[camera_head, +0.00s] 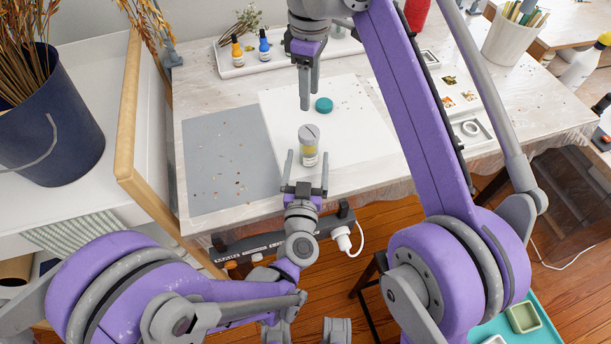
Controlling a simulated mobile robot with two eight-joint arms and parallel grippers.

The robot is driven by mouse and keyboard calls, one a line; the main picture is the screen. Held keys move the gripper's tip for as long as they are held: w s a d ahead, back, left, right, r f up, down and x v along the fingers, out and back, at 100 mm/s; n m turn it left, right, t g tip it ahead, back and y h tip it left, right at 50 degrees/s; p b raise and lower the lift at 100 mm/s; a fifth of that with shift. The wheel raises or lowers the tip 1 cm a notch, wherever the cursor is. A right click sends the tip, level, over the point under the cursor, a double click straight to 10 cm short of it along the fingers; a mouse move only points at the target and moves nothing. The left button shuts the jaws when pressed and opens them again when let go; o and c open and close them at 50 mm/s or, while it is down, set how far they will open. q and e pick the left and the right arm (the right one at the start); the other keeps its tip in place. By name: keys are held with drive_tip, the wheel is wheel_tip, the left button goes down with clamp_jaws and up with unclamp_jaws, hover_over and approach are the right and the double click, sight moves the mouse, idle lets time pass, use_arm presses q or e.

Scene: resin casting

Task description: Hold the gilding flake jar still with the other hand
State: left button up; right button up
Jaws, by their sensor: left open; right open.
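My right gripper (305,103) is open above the sheet, pointing down beside the teal lid, behind the jar. It holds nothing that I can see.
A grey mat (228,150) with gold flakes lies left of the sheet. A white tray (236,69) with orange and blue bottles stands at the back. A brush cup (514,36) is at the back right. A power strip (262,248) runs along the table's front.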

use_arm(q)
drive_tip(key=shift+w+d, duration=0.1)
drive_tip(key=shift+w, duration=0.9)
clamp_jaws()
idle(0.6)
idle(0.7)
